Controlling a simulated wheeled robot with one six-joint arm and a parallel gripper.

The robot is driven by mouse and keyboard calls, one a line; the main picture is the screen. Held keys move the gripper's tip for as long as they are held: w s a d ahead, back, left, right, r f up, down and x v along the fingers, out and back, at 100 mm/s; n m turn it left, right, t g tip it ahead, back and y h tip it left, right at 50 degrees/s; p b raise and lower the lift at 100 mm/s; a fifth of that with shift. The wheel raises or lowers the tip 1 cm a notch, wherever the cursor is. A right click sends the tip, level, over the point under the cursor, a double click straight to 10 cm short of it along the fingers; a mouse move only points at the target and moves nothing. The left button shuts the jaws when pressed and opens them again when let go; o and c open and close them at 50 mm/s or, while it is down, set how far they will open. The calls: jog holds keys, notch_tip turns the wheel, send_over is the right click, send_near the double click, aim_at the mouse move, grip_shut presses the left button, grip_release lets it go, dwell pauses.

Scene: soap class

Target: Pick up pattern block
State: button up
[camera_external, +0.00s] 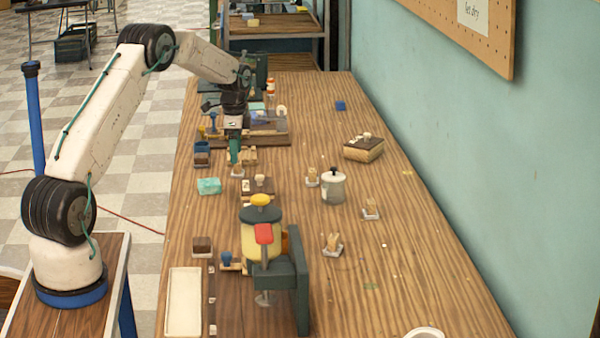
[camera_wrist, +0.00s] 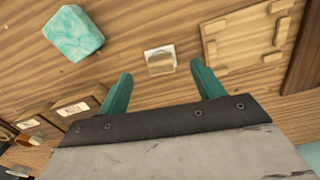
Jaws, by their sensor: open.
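A small wooden block on a pale square base, which looks like the pattern block (camera_wrist: 160,64), lies on the wooden bench in the wrist view. In the external view it appears as a small pale thing (camera_external: 238,172) just under the fingertips, partly hidden by them. My gripper (camera_external: 235,160) points down over it. In the wrist view my gripper (camera_wrist: 160,72) has its two green fingers apart, with the block between and slightly beyond their tips. I cannot tell the exact height gap. Similar blocks on pale bases stand farther right, such as one block (camera_external: 311,178) and another (camera_external: 371,209).
A teal marbled soap (camera_external: 209,186) lies close by on the left. A wooden frame (camera_wrist: 250,42) is right of the block in the wrist view. A white-bodied jar (camera_external: 334,189) and a soap stack (camera_external: 364,148) stand rightward.

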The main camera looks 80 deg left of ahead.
aim_at(240, 168)
notch_tip(240, 168, down, 5)
jog(key=shift+a+r, duration=0.1)
jog(key=c, duration=1.1)
jog(key=shift+o, duration=0.2)
jog(key=shift+r, duration=0.1)
